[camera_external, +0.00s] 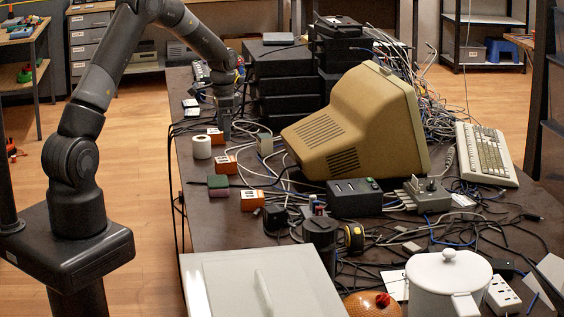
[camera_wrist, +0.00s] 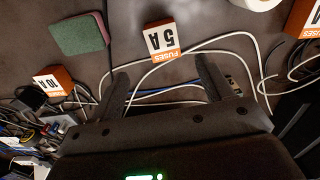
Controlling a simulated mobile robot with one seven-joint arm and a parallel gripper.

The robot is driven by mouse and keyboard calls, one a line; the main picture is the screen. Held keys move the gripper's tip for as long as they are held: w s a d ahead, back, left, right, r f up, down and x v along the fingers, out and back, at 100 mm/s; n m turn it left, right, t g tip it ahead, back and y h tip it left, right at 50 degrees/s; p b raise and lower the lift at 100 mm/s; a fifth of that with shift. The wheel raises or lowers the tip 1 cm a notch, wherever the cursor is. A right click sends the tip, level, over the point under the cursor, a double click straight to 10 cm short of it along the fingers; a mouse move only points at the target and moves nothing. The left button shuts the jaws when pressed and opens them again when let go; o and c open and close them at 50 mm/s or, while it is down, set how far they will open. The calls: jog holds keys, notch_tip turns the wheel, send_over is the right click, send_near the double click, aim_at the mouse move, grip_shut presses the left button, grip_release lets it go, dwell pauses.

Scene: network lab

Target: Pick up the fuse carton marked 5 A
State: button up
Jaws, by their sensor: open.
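In the external view my gripper (camera_external: 224,132) is over the table, farther back than this carton. Its fingertips are partly hard to make out there.
The 10 A carton (camera_wrist: 55,84) and a green-and-maroon sponge (camera_wrist: 79,34) lie left of the 5 A carton in the wrist view. Another fuse carton (camera_wrist: 306,20) and a white roll (camera_external: 202,147) are on its other side. Loose cables (camera_wrist: 200,52) run close by. A beige monitor (camera_external: 360,125) stands to the right.

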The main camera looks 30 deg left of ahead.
send_over(226, 159)
jog(key=f, duration=0.5)
jog(key=shift+s+f, duration=0.25)
jog(key=shift+s, duration=0.1)
jog(key=shift+w+f, duration=0.15)
jog(key=shift+f, duration=1.2)
jog(key=shift+w+f, duration=0.1)
jog(key=shift+f, duration=1.2)
jog(key=shift+c, duration=0.4)
jog(key=c, duration=1)
jog(key=shift+r, duration=0.1)
jog(key=shift+c, duration=0.2)
